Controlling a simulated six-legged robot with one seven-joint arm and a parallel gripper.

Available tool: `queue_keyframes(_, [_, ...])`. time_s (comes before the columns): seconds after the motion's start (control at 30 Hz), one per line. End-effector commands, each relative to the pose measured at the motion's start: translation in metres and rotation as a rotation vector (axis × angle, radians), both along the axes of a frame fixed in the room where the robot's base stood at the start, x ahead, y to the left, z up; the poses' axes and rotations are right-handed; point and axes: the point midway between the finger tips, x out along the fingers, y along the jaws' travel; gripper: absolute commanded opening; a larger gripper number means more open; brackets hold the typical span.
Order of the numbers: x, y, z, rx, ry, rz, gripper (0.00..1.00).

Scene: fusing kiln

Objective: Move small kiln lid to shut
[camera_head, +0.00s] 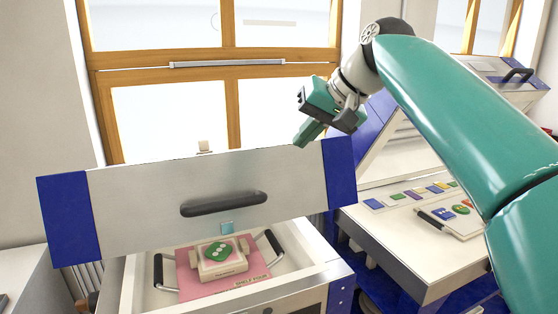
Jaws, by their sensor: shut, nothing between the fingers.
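The small kiln lid (130,205) is a silver panel with blue ends and a dark bar handle (224,203) on its face. It stands tilted up, open, above the white kiln body (140,292). The kiln's inside shows below it, with a pink board (190,287) bearing a pale block with a green spotted piece (220,251). My gripper (303,140) is shut and empty. It appears by the lid's upper right edge, to the upper right of the handle. I cannot tell whether it touches the lid.
A white worktop (405,243) at right holds coloured tiles (412,195) and a small board with a dark tool. Another kiln with a raised lid (505,72) stands behind my arm. A wood-framed window (232,110) is behind. Two dark handles (273,246) flank the pink board.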

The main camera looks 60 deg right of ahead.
Motion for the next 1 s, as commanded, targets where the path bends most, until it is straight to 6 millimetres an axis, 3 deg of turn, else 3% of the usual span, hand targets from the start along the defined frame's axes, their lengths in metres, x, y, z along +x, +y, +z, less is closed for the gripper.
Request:
queue_keyframes(0.5, [0.062,-0.004,-0.073,0.001,0.003,0.003,0.00])
queue_keyframes(0.73, [0.066,0.011,-0.100,0.000,0.001,0.003,0.00])
queue_keyframes(1.0, [0.066,0.015,-0.106,-0.001,0.000,0.002,0.00])
